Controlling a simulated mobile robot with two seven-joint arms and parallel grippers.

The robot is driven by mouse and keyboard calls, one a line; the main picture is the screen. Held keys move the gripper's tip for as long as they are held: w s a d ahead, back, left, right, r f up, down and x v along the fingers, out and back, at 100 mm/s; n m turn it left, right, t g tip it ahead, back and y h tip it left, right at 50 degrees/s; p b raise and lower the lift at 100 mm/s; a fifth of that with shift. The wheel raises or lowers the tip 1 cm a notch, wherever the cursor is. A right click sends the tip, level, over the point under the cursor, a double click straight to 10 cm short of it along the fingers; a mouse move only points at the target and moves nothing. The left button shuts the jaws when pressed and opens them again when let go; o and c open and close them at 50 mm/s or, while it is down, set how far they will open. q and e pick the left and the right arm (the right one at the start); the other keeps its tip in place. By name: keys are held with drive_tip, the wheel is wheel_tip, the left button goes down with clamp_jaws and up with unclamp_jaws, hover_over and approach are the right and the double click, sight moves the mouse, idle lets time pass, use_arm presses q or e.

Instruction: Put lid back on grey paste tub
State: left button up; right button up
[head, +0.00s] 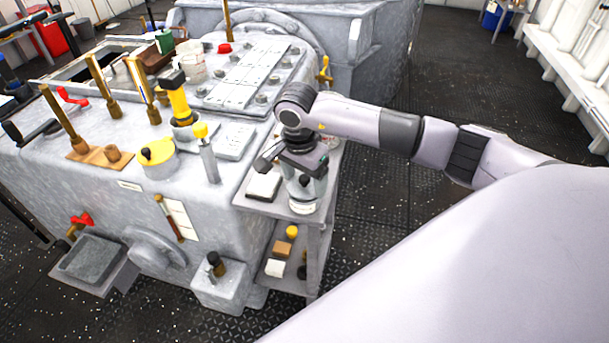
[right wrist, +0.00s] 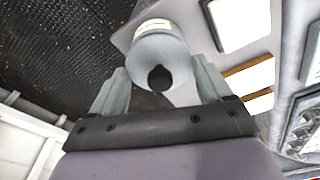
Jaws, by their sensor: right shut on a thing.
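The grey paste tub (head: 302,208) stands upright on the small side shelf at the right end of the big grey machine; its pale label band also shows in the right wrist view (right wrist: 153,27). A grey lid with a dark round knob (right wrist: 160,78) lies between the fingers of my right gripper (right wrist: 160,90). In the head view my right gripper (head: 305,178) points down over the tub and is shut on the lid (head: 306,182). The fingers partly hide the join, so I cannot tell whether the lid is seated on the tub. My left gripper is out of view.
A white-topped dark pad (head: 264,186) lies on the shelf left of the tub. A lower shelf (head: 290,270) holds small blocks and a yellow item. A yellow-topped lever (head: 207,155) stands up from the machine nearby. The dark floor (head: 385,255) right of the shelf is clear.

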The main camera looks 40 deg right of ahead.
idle(1.3)
drive_tip(key=shift+f+b, duration=0.15)
drive_tip(key=shift+b, duration=0.35)
idle(0.9)
drive_tip(key=o, duration=1)
drive_tip(key=shift+o, duration=0.2)
drive_tip(key=shift+r+p, duration=2.3)
drive_tip(key=shift+r, duration=1.25)
